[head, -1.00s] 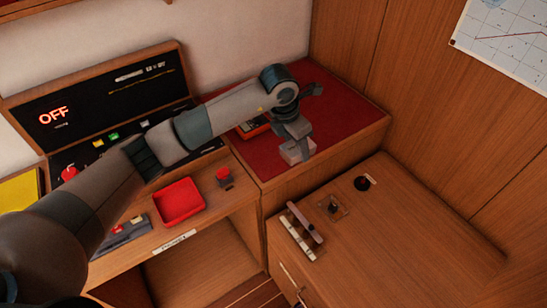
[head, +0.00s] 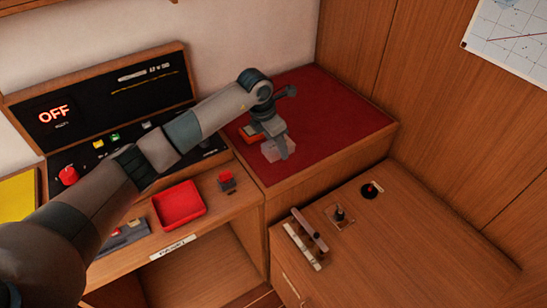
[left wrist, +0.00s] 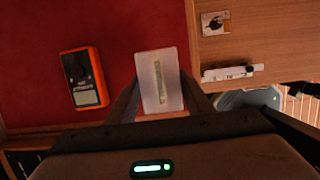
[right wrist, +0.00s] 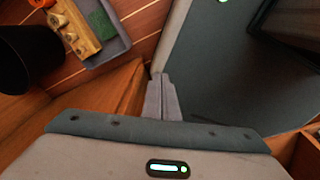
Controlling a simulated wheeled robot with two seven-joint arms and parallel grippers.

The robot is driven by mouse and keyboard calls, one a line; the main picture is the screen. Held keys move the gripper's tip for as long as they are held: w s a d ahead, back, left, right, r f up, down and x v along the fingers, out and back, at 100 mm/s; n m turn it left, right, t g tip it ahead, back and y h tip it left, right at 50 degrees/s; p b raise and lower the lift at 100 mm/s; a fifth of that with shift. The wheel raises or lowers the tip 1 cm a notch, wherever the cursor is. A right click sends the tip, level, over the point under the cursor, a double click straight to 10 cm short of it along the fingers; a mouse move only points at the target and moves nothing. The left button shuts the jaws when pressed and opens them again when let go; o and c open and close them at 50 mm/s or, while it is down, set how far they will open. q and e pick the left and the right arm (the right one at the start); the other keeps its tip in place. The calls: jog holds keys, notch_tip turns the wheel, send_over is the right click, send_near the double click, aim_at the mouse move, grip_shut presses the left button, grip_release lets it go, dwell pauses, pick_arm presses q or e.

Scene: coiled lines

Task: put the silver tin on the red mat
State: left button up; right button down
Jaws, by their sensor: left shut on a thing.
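The silver tin (head: 273,151), a pale box with a label strip, is between the fingers of my left gripper (head: 277,143), which is shut on it. In the left wrist view the tin (left wrist: 160,80) lies between both fingers, close to the mat's edge. The red mat (head: 335,115) covers the raised bench top at the back. The tin is over its front left part; I cannot tell whether it touches the mat. My right gripper (right wrist: 162,98) shows only in the right wrist view, its fingers together and empty.
An orange meter (left wrist: 84,77) lies on the mat beside the tin, partly hidden in the head view (head: 250,134). A red tray (head: 179,204) stands on the left desk. The lower cabinet (head: 400,235) at right carries a switch strip and knobs. The mat's right side is clear.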

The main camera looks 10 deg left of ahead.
pick_arm(q)
jog(key=shift+w+a+f, duration=0.45)
jog(key=shift+w+a, duration=0.1)
jog(key=shift+a, duration=0.05)
jog(key=shift+f+b, duration=0.9)
jog(key=shift+f, duration=1.05)
jog(key=shift+f, duration=0.15)
jog(key=o, duration=1)
jog(key=shift+c, duration=0.2)
jog(key=shift+o, duration=0.9)
